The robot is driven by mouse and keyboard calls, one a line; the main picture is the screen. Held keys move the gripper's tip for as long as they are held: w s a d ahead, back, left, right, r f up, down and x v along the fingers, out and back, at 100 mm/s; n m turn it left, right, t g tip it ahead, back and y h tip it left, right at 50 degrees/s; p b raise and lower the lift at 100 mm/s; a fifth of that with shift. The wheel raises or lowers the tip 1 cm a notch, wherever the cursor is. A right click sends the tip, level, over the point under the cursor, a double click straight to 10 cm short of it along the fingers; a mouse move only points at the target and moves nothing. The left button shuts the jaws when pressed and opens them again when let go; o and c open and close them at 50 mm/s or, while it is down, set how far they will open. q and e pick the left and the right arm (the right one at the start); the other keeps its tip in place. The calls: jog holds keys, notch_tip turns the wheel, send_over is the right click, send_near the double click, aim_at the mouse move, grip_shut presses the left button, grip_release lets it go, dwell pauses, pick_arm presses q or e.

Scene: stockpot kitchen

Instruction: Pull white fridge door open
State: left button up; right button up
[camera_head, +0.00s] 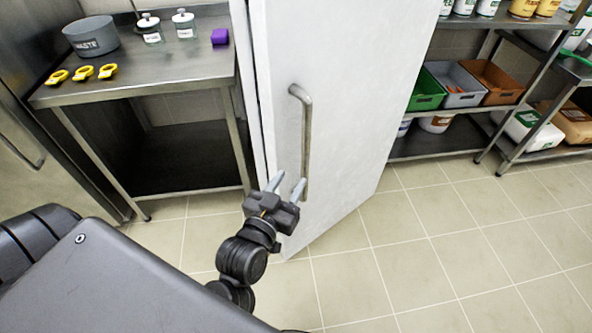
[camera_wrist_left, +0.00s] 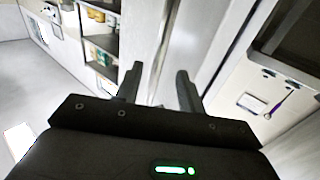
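The white fridge door (camera_head: 345,95) fills the middle of the head view. It stands at an angle to the floor tiles and looks partly open, its near left edge toward me. A metal bar handle (camera_head: 307,135) runs upright near that edge. My left gripper (camera_head: 287,184) is at the handle's lower end, its two fingers apart. The fingers also show apart in the left wrist view (camera_wrist_left: 159,86), with pale upright panels beyond them. I cannot tell whether the handle lies between the fingers or touches one. My right gripper is not in view.
A steel table (camera_head: 150,72) with a grey waste pot (camera_head: 91,37), yellow items and a purple block (camera_head: 220,37) stands left of the door. Shelves (camera_head: 450,148) with bins stand at the right. The tiled floor (camera_head: 430,260) in front is clear.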

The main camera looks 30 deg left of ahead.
aim_at(269, 121)
pick_arm(q)
jog(key=shift+s, duration=0.45)
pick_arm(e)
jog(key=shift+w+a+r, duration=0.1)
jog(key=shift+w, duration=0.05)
pick_arm(q)
jog(key=shift+c, duration=0.3)
